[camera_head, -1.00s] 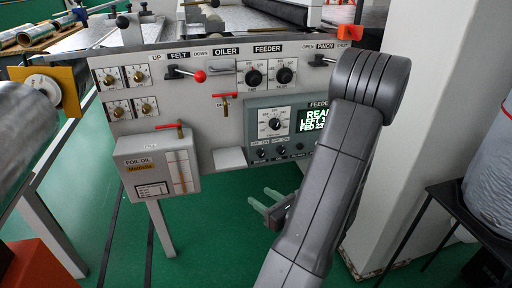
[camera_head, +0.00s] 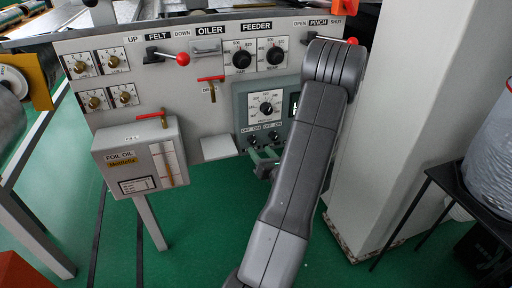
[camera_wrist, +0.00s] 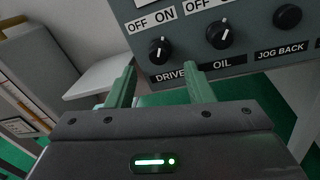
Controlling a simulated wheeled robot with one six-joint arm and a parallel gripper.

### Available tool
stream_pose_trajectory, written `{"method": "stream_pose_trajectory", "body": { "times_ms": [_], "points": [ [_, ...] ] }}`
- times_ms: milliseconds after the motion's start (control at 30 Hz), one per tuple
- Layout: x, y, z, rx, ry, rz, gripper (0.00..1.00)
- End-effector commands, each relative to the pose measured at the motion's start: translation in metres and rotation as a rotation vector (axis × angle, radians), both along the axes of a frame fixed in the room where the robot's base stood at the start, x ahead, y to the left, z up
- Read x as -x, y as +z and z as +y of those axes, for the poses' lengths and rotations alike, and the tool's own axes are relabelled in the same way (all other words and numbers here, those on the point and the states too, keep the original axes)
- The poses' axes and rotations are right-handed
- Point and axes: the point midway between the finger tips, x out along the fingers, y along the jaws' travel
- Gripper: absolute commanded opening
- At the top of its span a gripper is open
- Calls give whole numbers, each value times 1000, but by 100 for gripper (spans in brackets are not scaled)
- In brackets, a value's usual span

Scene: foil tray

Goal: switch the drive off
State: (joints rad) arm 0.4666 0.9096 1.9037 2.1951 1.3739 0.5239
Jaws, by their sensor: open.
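The drive switch is a small black knob (camera_wrist: 159,51) with a white pointer line. It sits under an OFF ON label and above the word DRIVE on the grey feeder panel (camera_wrist: 270,62). Its pointer seems to lean toward the ON side, but it is small. In the head view the drive knob (camera_head: 253,140) is the left one of the lower pair. My gripper (camera_wrist: 158,80) is open and empty, its green fingers just below the knob and spread to either side, apart from it. In the head view my gripper (camera_head: 264,155) is just under the panel, partly hidden by my arm.
The similar oil knob (camera_wrist: 219,34) is close on the right, with the jog back button (camera_wrist: 287,16) beyond. A pale shelf (camera_head: 219,148) and the foil oil box (camera_head: 140,160) are to the left. A white pillar (camera_head: 395,130) stands right.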

Motion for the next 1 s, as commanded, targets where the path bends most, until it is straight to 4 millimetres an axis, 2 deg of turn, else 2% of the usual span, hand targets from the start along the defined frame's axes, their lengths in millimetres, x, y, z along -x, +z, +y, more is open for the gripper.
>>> {"method": "stream_pose_trajectory", "body": {
  "times_ms": [100, 233, 633, 667, 867, 1000],
  "points": [
    [-18, 0, 11, 0, 4, -1, 48],
    [-31, 0, 16, 1, 2, -1, 48],
    [-38, 0, 19, 0, 1, 0, 48],
    [-38, 0, 19, 0, 1, 0, 44],
    [-38, 0, 19, 0, 1, 0, 4],
    [-38, 0, 19, 2, 1, -1, 3]
  ]
}}
